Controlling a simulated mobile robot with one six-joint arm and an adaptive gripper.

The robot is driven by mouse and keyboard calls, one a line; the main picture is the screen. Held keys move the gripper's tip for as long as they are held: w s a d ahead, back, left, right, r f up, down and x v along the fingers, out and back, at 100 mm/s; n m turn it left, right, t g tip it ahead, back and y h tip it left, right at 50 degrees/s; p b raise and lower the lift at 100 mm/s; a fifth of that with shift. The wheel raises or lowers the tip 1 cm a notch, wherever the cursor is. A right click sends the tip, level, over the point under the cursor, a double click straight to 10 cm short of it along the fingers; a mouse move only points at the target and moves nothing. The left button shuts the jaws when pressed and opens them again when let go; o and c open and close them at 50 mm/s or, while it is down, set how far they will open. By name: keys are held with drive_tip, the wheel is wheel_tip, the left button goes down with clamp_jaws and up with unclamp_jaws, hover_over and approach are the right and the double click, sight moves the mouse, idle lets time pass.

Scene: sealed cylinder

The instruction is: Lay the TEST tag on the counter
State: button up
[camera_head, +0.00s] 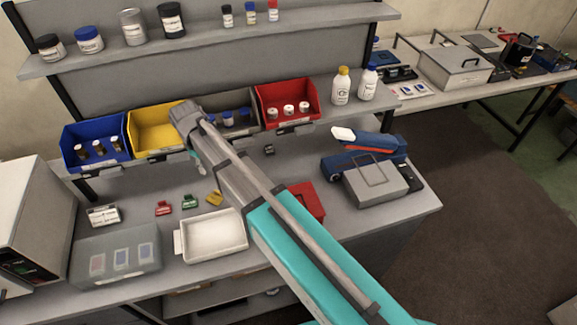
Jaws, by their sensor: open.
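Small coloured tags lie on the grey counter (200,258): a red one (163,208), a green one (189,201) and a yellow one (214,198). Their lettering is too small to read, so I cannot tell which is the TEST tag. My teal and grey arm reaches from the lower right to the bins. My gripper (201,169) shows only as a small part below the arm's far end, above the counter behind the yellow tag. It is open. Its fingertips are mostly hidden, and I see nothing held.
A white tray (182,245) and a clear box (85,260) stand in front of the tags. Blue (67,150), yellow (143,150) and red (265,100) bins line the back. A grey box (375,188) stands at right. Bare counter shows around the tags.

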drive_tip(key=s+d+m, duration=0.2)
drive_tip(key=d+m, duration=0.2)
drive_tip(key=d, duration=0.8)
drive_tip(key=s+d+m, duration=0.3)
drive_tip(key=d, duration=1)
drive_tip(key=s+d+m+y, duration=0.1)
drive_tip(key=s+d+m, duration=0.2)
drive_tip(key=d, duration=1)
drive_tip(key=shift+m+t, duration=0.4)
drive_tip(key=shift+m, duration=0.4)
drive_tip(key=shift+o, duration=0.2)
drive_tip(key=shift+a+f, duration=0.1)
